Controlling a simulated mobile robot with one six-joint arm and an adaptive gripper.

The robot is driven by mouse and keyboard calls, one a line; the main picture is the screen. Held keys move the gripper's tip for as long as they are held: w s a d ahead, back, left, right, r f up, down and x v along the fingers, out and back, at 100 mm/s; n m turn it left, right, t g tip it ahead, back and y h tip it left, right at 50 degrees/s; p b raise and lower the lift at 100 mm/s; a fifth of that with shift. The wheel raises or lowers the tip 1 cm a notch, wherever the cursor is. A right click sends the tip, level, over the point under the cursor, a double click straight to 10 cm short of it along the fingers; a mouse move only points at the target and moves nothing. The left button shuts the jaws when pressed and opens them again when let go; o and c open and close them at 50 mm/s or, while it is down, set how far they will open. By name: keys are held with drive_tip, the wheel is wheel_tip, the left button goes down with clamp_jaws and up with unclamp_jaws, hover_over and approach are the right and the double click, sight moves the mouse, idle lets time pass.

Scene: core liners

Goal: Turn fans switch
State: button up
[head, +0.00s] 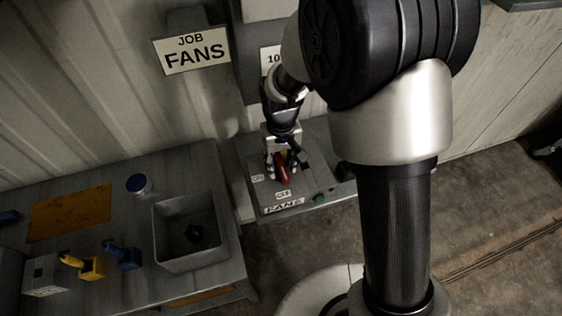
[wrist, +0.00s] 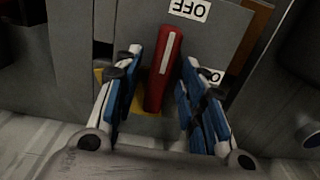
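The fans switch has a red lever (head: 282,172) on a grey panel (head: 304,186) marked FANS. In the head view the lever points toward the lower label on the panel, which seems to read OFF. My gripper (head: 286,158) is over the lever and partly hides it and its base. In the wrist view the red lever (wrist: 164,70) with a pale stripe stands between the two blue-padded fingers of my gripper (wrist: 162,75). The fingers are apart, with gaps visible on both sides of the lever. An OFF label (wrist: 190,8) lies beyond the lever's end, upside down.
A green button (head: 320,198) is at the panel's right edge. A JOB FANS sign (head: 191,52) is on the wall. The left bench (head: 150,270) holds a grey bin (head: 188,262), a blue-lidded jar (head: 138,186), an orange mat (head: 70,212) and small yellow and blue items.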

clamp_jaws()
drive_tip(key=shift+m, duration=0.4)
idle(0.4)
drive_tip(key=m+p, duration=0.2)
drive_tip(key=m, duration=0.1)
drive_tip(key=shift+r+m, duration=0.1)
drive_tip(key=shift+m, duration=0.2)
drive_tip(key=m+p, duration=0.1)
drive_tip(key=m, duration=0.3)
drive_tip(key=shift+m, duration=0.3)
drive_tip(key=m+p, duration=0.1)
drive_tip(key=m, duration=0.3)
drive_tip(key=shift+m+p, duration=0.65)
drive_tip(key=shift+m, duration=1.75)
drive_tip(key=shift+o, duration=0.5)
unclamp_jaws()
